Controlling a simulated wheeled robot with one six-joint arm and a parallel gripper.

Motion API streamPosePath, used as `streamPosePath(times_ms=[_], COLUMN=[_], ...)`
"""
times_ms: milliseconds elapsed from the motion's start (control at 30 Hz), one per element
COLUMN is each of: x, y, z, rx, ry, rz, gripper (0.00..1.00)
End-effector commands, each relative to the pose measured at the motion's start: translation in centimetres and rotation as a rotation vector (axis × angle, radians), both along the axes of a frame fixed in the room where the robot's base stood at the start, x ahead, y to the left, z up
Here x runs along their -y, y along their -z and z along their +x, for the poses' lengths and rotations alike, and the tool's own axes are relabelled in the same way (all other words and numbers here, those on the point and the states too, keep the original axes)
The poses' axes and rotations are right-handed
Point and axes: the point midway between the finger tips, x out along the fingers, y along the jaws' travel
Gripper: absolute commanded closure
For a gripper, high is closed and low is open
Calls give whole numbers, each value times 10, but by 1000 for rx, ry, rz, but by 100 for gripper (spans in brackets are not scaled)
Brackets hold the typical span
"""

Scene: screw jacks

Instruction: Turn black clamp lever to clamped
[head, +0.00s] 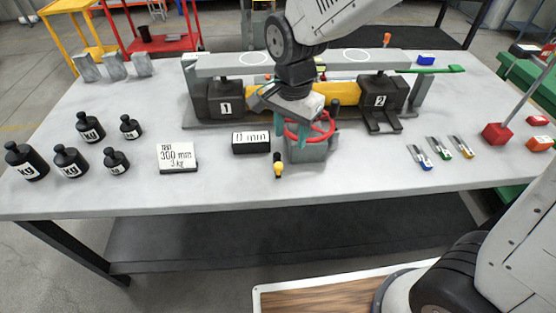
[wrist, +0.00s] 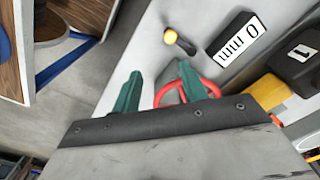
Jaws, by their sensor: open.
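My gripper (head: 284,112) is over the red handwheel (head: 326,127) at the front of the jack rig. In the wrist view my gripper (wrist: 163,76) has its two teal fingers apart, with part of the red handwheel (wrist: 161,94) showing between and behind them. A small piece with a yellow knob (head: 278,171) and a dark stem is at the front, left of the handwheel. Its yellow knob (wrist: 170,36) also shows in the wrist view, apart from the fingers.
Black jack blocks marked 1 (head: 226,106) and 2 (head: 380,100) stand under a long grey beam (head: 225,65). A 0 mm display (head: 252,142) and a 300 mm sign (head: 178,157) are left of the wheel. Several black weights (head: 72,161) stand at the left.

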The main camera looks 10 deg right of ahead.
Motion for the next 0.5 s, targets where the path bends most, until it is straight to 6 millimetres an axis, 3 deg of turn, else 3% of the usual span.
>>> streamPosePath(times_ms=[100, 200, 500], x=[-19, -25, -26], y=[18, 27, 69], z=[5, 7, 7], rx=[-9, -11, -14], ry=[53, 79, 85], rz=[-4, -4, -7], gripper=[57, 57, 57])
